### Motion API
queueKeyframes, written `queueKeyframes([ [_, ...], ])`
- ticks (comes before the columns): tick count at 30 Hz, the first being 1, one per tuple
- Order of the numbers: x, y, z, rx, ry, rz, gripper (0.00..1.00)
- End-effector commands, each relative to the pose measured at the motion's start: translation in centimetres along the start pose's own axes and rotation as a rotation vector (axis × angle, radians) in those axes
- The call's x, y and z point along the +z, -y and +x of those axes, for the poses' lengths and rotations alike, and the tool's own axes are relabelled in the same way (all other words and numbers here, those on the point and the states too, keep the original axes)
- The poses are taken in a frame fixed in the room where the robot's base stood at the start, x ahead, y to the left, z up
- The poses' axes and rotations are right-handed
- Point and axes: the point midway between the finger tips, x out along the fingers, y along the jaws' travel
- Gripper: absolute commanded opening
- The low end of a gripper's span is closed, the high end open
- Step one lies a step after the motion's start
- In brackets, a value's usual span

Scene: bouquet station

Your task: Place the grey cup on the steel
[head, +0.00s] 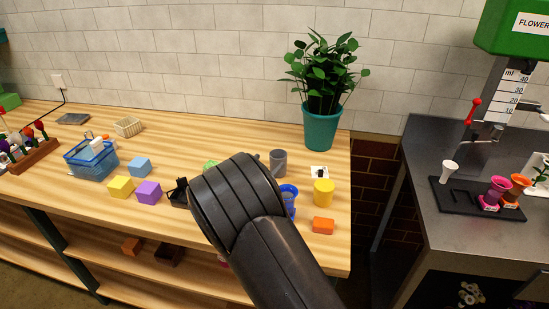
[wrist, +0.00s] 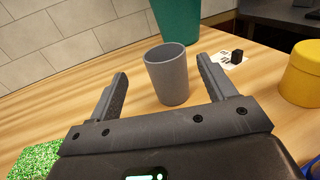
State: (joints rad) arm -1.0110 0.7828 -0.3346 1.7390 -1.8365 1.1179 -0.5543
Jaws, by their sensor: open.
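The grey cup (head: 278,162) stands upright on the wooden table, in front of the teal plant pot. In the wrist view the grey cup (wrist: 167,76) stands just ahead of and between the two fingers of my gripper (wrist: 161,85). The fingers are open, with a gap on each side of the cup. In the head view my arm hides the gripper. The steel counter (head: 424,154) is at the right, separated from the wooden table by a gap. Its front left part is bare.
A potted plant (head: 321,125) stands behind the cup. A yellow cylinder (head: 324,192), an orange block (head: 323,226) and a blue cup (head: 290,192) are near it. A black rack (head: 465,204) with small cups sits on the steel counter, under a green dispenser (head: 515,30).

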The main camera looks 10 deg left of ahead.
Motion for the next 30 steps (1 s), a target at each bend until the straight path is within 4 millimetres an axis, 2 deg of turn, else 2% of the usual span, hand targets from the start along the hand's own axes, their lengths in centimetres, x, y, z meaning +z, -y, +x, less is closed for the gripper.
queueKeyframes([
  [3,0.1,-0.1,-1.5,0.002,0.0,0.0,0.76],
  [6,0.1,-0.1,-2.1,0.001,0.0,0.0,0.8],
  [19,0.0,0.0,-2.3,0.001,0.0,0.0,0.8],
  [21,0.7,0.1,-1.8,-0.002,0.001,0.004,0.8],
  [24,3.5,0.4,0.3,-0.006,0.0,0.009,0.8],
  [27,5.4,0.7,1.8,-0.004,0.0,0.004,0.8],
  [30,4.8,0.6,2.1,-0.002,-0.001,-0.003,0.8],
])
